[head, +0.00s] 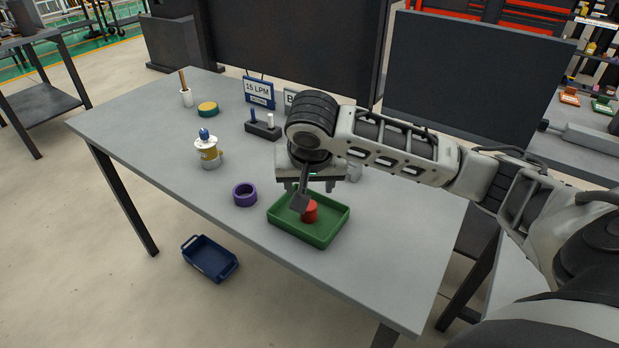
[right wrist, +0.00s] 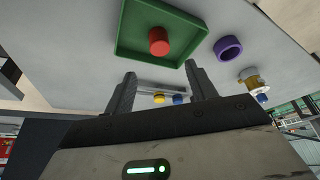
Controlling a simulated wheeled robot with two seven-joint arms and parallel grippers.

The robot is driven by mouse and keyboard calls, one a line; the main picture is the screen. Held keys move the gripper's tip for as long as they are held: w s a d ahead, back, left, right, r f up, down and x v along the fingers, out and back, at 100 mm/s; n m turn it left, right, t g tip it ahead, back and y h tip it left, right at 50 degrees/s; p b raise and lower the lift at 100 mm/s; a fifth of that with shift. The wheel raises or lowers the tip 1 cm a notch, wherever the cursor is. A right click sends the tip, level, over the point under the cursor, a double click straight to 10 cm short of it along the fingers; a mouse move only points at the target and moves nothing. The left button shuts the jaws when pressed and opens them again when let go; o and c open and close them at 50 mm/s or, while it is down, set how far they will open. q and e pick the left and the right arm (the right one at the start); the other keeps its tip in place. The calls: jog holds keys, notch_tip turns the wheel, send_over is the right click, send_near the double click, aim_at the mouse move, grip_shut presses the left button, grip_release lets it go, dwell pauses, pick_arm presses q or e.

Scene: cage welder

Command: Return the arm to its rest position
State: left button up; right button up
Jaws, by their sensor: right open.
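My right arm reaches in from the right in the head view. Its gripper (head: 310,193) hangs above the table, over the back part of a green tray (head: 326,237). In the right wrist view the two fingers of the right gripper (right wrist: 158,88) stand wide apart with nothing between them. A red cylinder (head: 310,211) is in the green tray, partly hidden by the gripper in the head view. The red cylinder (right wrist: 159,41) and green tray (right wrist: 122,47) also show in the right wrist view, apart from the fingers. My left gripper is not in view.
On the grey table (head: 160,125) are a purple ring (head: 245,195), a white and yellow valve-like part (head: 208,152), a green and yellow disc (head: 208,109) and a dark block with pegs (head: 262,130). A blue bin (head: 210,258) is on the floor. The table's front right is clear.

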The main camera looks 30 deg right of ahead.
jog(key=shift+s+a+r, duration=0.15)
jog(key=shift+s+r, duration=0.1)
jog(key=shift+r, duration=0.4)
jog(key=s+a+f+n+y, duration=0.3)
jog(key=s+a+f+n, duration=0.3)
jog(key=s+a+f, duration=0.3)
jog(key=s+d+f+n, duration=0.2)
jog(key=s+f, duration=0.3)
jog(key=s, duration=0.7)
jog(key=w+a+f+t+y, duration=0.2)
jog(key=w+a+f+t, duration=0.3)
jog(key=w+f+t, duration=0.1)
jog(key=shift+a+f+n, duration=0.25)
jog(key=shift+f+n, duration=0.15)
jog(key=shift+f, duration=0.45)
